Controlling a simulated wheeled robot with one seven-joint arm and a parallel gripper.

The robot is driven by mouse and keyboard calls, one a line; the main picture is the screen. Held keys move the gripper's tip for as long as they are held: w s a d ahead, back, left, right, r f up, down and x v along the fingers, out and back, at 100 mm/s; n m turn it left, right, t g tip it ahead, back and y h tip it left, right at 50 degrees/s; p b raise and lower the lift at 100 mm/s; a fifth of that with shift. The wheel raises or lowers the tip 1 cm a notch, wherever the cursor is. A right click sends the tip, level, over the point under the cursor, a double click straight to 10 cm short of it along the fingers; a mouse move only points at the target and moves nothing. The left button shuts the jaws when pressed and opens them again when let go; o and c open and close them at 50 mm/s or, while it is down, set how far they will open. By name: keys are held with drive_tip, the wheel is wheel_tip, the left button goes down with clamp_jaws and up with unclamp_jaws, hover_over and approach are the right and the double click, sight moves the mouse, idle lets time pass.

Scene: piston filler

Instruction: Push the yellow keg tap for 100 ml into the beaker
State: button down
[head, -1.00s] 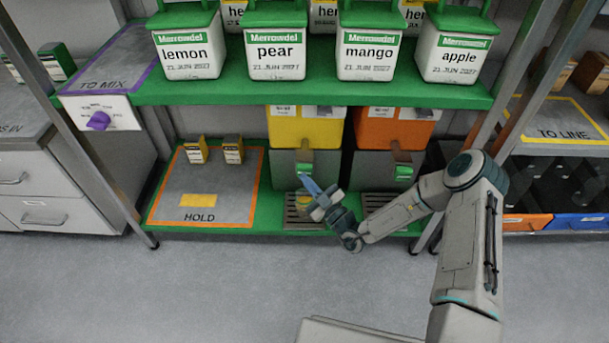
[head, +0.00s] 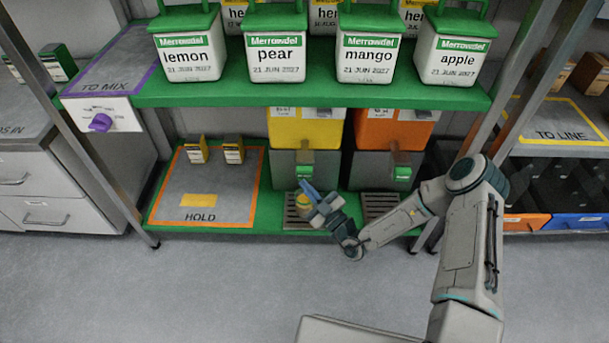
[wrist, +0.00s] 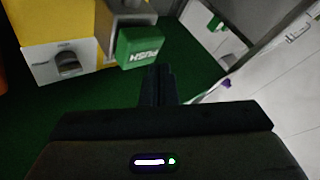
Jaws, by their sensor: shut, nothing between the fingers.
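The yellow keg (head: 305,128) stands on the low green shelf. The beaker (head: 302,203) stands on the drip grate below the tap, partly hidden by my gripper. Something yellow shows in it, but I cannot read the level. My gripper (head: 306,188) is shut and empty, in front of the beaker and below the tap. In the wrist view, its fingertips (wrist: 157,72) appear just below the PUSH face, apart from it.
An orange keg (head: 394,130) with its own green tap stands to the right. The HOLD mat (head: 210,215) with two small yellow-labelled boxes lies to the left. The green upper shelf (head: 310,92) with several white tubs is overhead. Floor in front is clear.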

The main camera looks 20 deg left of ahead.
drive_tip(key=s+p, duration=0.1)
drive_tip(key=s, duration=0.1)
drive_tip(key=s+d+p, duration=0.1)
drive_tip(key=s, duration=0.2)
drive_tip(key=shift+d, duration=0.1)
idle(3.6)
drive_tip(key=s+n+t, duration=0.1)
drive_tip(key=n, duration=0.3)
drive_tip(key=s+n+t+b, duration=0.1)
drive_tip(key=n+t, duration=0.1)
drive_tip(key=n, duration=0.2)
drive_tip(key=s+n+t, duration=0.1)
drive_tip(key=n, duration=0.3)
drive_tip(key=shift+s+d+f+t+b, duration=0.15)
drive_tip(key=shift+s+d+t+b, duration=0.15)
drive_tip(key=shift+d+t+b, duration=0.1)
drive_tip(key=shift+w, duration=0.1)
